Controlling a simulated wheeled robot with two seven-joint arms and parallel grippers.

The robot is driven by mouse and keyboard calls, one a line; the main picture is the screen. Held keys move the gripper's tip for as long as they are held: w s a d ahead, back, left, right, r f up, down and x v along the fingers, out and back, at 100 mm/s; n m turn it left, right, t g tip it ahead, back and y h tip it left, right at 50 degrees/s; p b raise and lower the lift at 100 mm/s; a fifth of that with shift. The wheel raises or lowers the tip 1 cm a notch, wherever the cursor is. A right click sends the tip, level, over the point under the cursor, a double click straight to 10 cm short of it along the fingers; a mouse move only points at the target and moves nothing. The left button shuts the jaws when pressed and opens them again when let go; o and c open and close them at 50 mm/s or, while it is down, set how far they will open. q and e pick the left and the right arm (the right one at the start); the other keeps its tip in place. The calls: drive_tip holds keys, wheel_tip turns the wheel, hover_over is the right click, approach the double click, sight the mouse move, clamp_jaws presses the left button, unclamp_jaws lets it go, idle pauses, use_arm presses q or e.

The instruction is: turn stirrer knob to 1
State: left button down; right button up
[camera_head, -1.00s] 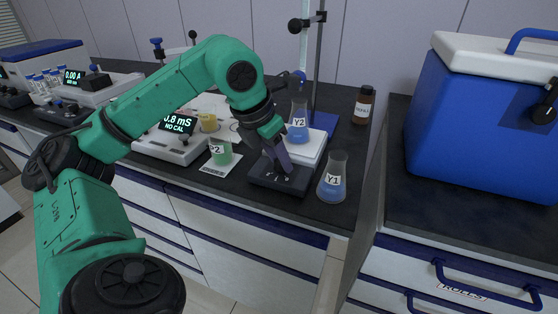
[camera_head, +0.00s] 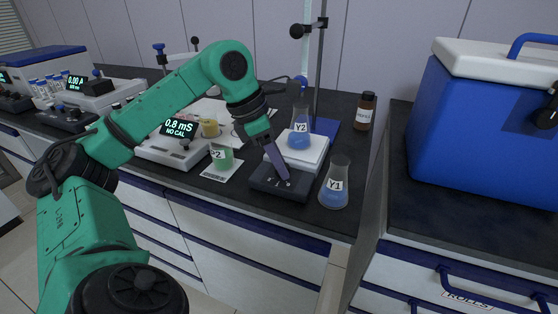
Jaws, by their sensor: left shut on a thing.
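The stirrer (camera_head: 262,186) has a dark control base with small white marks and a white top plate (camera_head: 318,152). A flask labelled Y2 (camera_head: 299,128) with blue liquid stands upright on that plate. My left gripper (camera_head: 284,177) reaches down from the upper left to the front of the base. Its purple fingers are shut on the stirrer knob, which they almost wholly hide. I cannot read which mark the knob points to. My right gripper is not in view.
A flask labelled Y1 (camera_head: 335,184) stands close right of the stirrer, near the bench edge. A green beaker labelled P2 (camera_head: 222,157) and a meter reading 0.8 mS (camera_head: 172,150) stand left. A brown bottle (camera_head: 365,111) and a blue cooler (camera_head: 480,135) are at right.

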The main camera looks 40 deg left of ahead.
use_arm(q)
drive_tip(key=shift+c, duration=2.4)
unclamp_jaws()
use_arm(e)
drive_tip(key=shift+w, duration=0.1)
use_arm(q)
drive_tip(key=shift+r, duration=0.25)
drive_tip(key=p+v, duration=0.6)
drive_tip(key=v, duration=0.8)
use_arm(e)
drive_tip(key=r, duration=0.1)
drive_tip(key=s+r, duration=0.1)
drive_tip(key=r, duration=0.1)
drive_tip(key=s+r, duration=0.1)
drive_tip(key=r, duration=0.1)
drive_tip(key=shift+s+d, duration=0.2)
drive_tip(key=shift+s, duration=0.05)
use_arm(q)
drive_tip(key=shift+a, duration=0.1)
